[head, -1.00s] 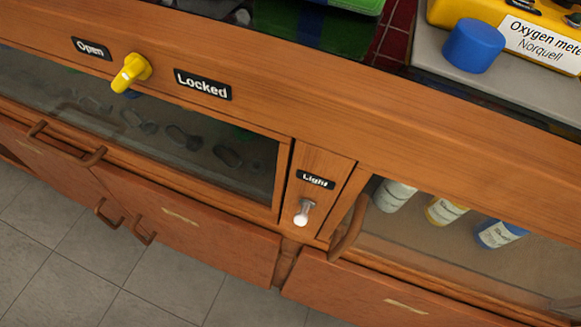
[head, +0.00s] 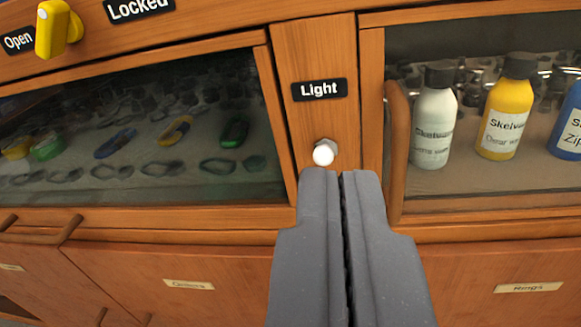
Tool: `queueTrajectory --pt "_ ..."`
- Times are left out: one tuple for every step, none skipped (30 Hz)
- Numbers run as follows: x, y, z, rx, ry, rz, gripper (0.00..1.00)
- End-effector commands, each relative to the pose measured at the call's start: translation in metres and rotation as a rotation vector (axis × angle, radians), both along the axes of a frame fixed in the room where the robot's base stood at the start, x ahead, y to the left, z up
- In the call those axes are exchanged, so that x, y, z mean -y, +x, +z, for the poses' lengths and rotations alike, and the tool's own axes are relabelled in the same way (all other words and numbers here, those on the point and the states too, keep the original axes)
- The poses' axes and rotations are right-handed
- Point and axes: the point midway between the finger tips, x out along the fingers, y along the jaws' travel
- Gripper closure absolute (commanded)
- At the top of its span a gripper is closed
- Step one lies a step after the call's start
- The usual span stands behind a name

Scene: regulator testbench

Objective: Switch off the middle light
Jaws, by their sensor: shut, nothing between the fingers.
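The light switch (head: 324,152) is a small white-tipped knob on a wooden panel between two glass-fronted compartments. A black "Light" label (head: 319,89) sits above it. My gripper (head: 340,174) is shut and empty, with its grey fingers pointing at the panel. Its fingertips show just below the knob in the picture. I cannot tell whether they touch it.
A yellow knob (head: 56,28) with "Open" and "Locked" labels is at the upper left. A wooden handle (head: 396,150) stands close to the right of the switch. Several bottles (head: 505,110) are behind glass on the right. Drawers lie below.

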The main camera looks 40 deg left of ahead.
Motion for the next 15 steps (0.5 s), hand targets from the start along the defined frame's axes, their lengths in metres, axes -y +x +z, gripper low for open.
queueTrajectory --pt "0.0 0.0 0.0 0.0 0.0 0.0 1.0" --pt "0.0 0.0 0.0 0.001 -0.001 0.0 1.0" --pt "0.0 0.0 0.0 0.0 -0.002 -0.001 1.0" --pt "0.0 0.0 0.0 0.0 -0.002 -0.001 1.0" --pt "0.0 0.0 0.0 0.0 -0.002 -0.001 1.0" --pt "0.0 0.0 0.0 0.0 -0.002 -0.001 1.0" --pt "0.0 0.001 0.0 0.0 -0.002 -0.001 1.0" --pt "-0.001 0.001 0.0 0.0 -0.002 -0.001 1.0" --pt "-0.002 0.002 0.0 0.0 -0.002 0.0 1.0" --pt "-0.003 0.004 -0.001 0.0 -0.002 0.0 1.0" --pt "-0.004 0.006 -0.001 -0.001 -0.003 0.0 1.0" --pt "-0.006 0.009 -0.002 -0.001 -0.003 0.0 1.0" --pt "-0.008 0.012 -0.002 -0.001 -0.003 0.001 1.0" --pt "-0.01 0.015 -0.003 -0.001 -0.003 0.002 1.0" --pt "-0.013 0.02 -0.004 -0.001 -0.003 0.001 1.0"
